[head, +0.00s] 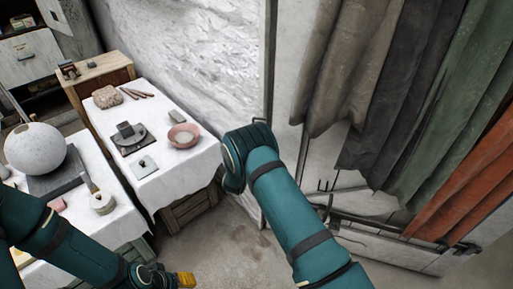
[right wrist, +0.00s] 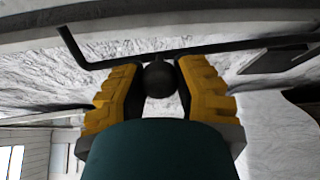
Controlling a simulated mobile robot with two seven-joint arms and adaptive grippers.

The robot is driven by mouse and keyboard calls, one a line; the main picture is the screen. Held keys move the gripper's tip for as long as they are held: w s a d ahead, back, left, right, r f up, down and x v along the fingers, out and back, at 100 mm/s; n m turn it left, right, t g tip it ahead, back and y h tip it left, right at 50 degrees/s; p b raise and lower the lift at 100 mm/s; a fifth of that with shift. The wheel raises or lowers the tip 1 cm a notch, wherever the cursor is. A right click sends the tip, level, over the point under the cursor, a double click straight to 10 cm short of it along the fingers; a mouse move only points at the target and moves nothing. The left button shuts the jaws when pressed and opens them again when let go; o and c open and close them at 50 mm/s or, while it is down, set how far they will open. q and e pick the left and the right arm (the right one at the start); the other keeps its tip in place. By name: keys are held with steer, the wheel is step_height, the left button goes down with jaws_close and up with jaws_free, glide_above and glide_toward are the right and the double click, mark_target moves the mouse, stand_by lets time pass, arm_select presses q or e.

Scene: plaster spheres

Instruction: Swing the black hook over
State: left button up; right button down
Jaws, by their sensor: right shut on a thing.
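The black hook (right wrist: 100,63) shows in the right wrist view as a thin dark rod across the top. Its left end bends upward, and the rod runs off to the right edge. A round black knob (right wrist: 160,82) sits in front of the rod, between the yellow fingers of my right gripper (right wrist: 160,70), which is shut on it. In the head view my right arm hides this gripper and the knob. My left gripper (head: 187,279) is low in the head view, its yellow fingertip apart from the tables; its opening is unclear.
Hanging cloths (head: 385,90) in grey, green and orange fill the right. A rough white wall (head: 200,50) is behind. A white-covered table (head: 160,185) holds a pink bowl (head: 184,135). A plaster sphere (head: 36,148) stands at the left. Bare floor (head: 225,235) lies between.

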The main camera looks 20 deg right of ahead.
steer(key=shift+w+a+r, duration=0.1)
steer(key=shift+w+a, duration=0.05)
steer(key=shift+a, duration=0.05)
steer(key=c, duration=0.7)
jaws_free()
steer(key=shift+a, duration=0.15)
steer(key=shift+o, duration=0.2)
steer(key=v, duration=1.1)
steer(key=shift+s+a, duration=0.15)
steer(key=shift+s, duration=0.25)
